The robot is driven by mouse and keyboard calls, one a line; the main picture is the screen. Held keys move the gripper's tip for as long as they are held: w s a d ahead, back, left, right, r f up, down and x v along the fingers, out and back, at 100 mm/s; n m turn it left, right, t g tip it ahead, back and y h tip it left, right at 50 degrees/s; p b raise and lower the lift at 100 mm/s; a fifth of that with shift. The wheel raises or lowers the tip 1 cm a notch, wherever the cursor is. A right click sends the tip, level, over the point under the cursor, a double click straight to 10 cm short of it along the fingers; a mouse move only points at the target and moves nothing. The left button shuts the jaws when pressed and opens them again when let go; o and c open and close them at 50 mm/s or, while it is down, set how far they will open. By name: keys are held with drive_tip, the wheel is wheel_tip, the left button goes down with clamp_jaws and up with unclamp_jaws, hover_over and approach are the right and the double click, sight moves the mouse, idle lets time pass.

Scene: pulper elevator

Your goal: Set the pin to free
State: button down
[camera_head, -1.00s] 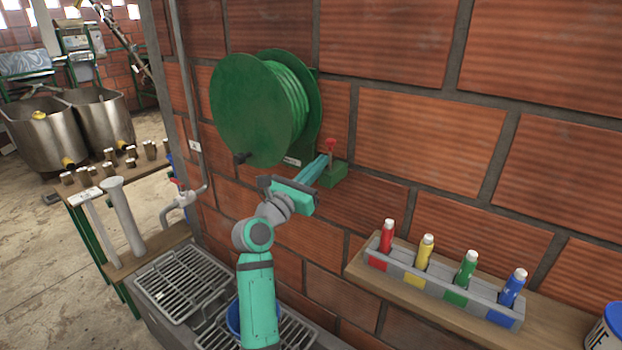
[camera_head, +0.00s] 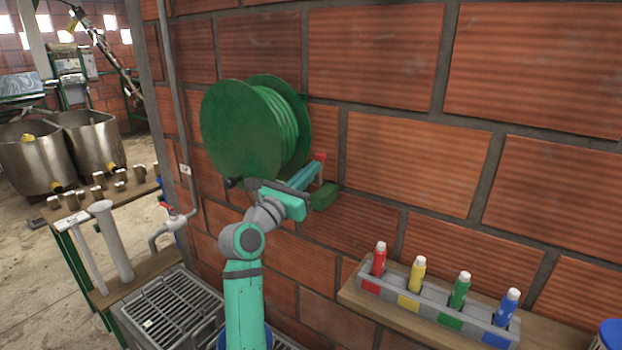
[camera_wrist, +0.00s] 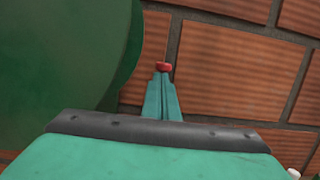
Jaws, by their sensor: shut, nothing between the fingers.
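The pin shows as a red knob (camera_head: 320,157) above a green block (camera_head: 323,196) on the wall, at the lower right of the green hose reel (camera_head: 240,130). My gripper (camera_head: 316,170) is shut, with its teal fingertips just below the knob, close to or against it. In the wrist view the shut fingers (camera_wrist: 162,92) point at the red knob (camera_wrist: 163,66), which shows right at their tips. The fingers hide most of the pin's stem, and I cannot tell whether they touch it.
The reel's dark handle (camera_head: 233,183) is close to my wrist on the left. Below right, a shelf (camera_head: 395,315) bears a grey rack (camera_head: 430,306) with red, yellow, green and blue bottles. A pipe with a red-handled tap (camera_head: 170,212) is at the left. The wall right of the pin is bare.

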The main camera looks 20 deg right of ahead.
drive_tip(key=shift+r, duration=0.4)
drive_tip(key=f+v, duration=0.1)
drive_tip(key=v, duration=1)
drive_tip(key=s+a+f+n+t, duration=0.2)
drive_tip(key=s+f+n+t, duration=0.5)
drive_tip(key=s+f+n, duration=1.15)
drive_tip(key=s+a+f+n+g+y, duration=0.1)
drive_tip(key=s+a+f+n+y, duration=0.3)
drive_tip(key=s+f+n, duration=0.3)
drive_tip(key=s+a+f+n+g+y, duration=0.2)
drive_tip(key=s+a+f+n+y, duration=0.2)
drive_tip(key=s+f+n+y, duration=0.3)
drive_tip(key=s+a+f+n+g+y, duration=0.1)
drive_tip(key=s+a+f+n+y, duration=0.4)
drive_tip(key=s+n, duration=0.9)
drive_tip(key=s+f, duration=0.2)
drive_tip(key=s, duration=0.2)
drive_tip(key=shift+s+g, duration=0.3)
drive_tip(key=shift+d, duration=0.1)
